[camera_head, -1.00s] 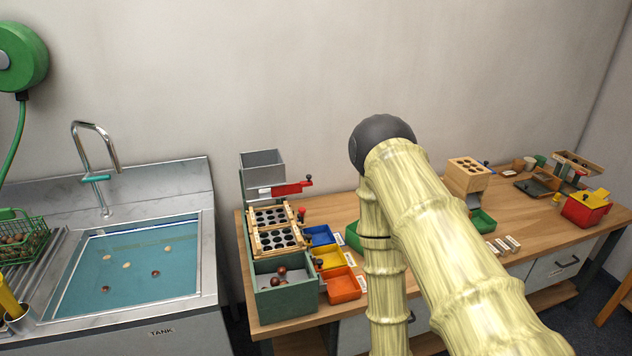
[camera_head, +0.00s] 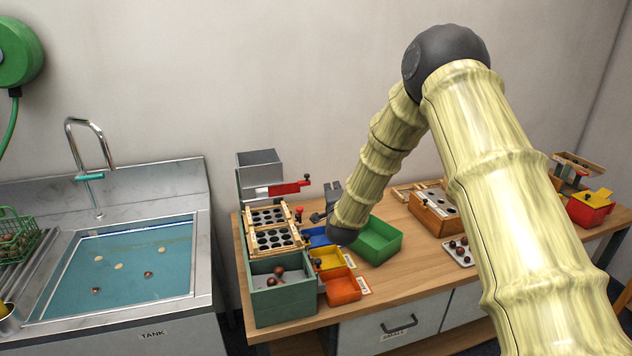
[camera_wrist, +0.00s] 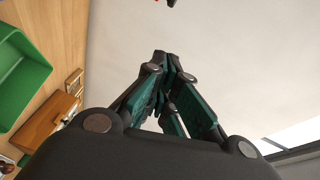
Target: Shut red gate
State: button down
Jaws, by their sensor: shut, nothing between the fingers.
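The red gate (camera_head: 286,188) is a flat red bar with a small dark knob at its right end. It sticks out to the right from below the grey metal hopper (camera_head: 260,165) at the left of the bench. My gripper (camera_head: 317,216) is below and to the right of the gate, apart from it, and partly hidden by my forearm. In the wrist view my gripper (camera_wrist: 160,62) has its fingers together with nothing between them. A bit of red with dark parts shows at the top edge there, ahead of the fingertips.
Below the hopper is a wooden-framed tray with dark holes (camera_head: 285,247) over a green box (camera_head: 258,311) holding chestnuts. Blue, yellow (camera_head: 333,272) and orange (camera_head: 343,299) bins stand beside it. A green tray (camera_head: 379,257) lies right of my gripper.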

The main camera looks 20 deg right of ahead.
aim_at(289, 185)
jog(key=w+a+f+p, duration=0.1)
jog(key=w+p, duration=0.4)
jog(key=w, duration=0.6)
jog(key=shift+a+f, duration=0.2)
jog(key=shift+a, duration=0.1)
jog(key=shift+w, duration=0.15)
jog(key=shift+a, duration=0.15)
jog(key=a+b, duration=0.4)
jog(key=a, duration=0.1)
jog(key=shift+a, duration=0.2)
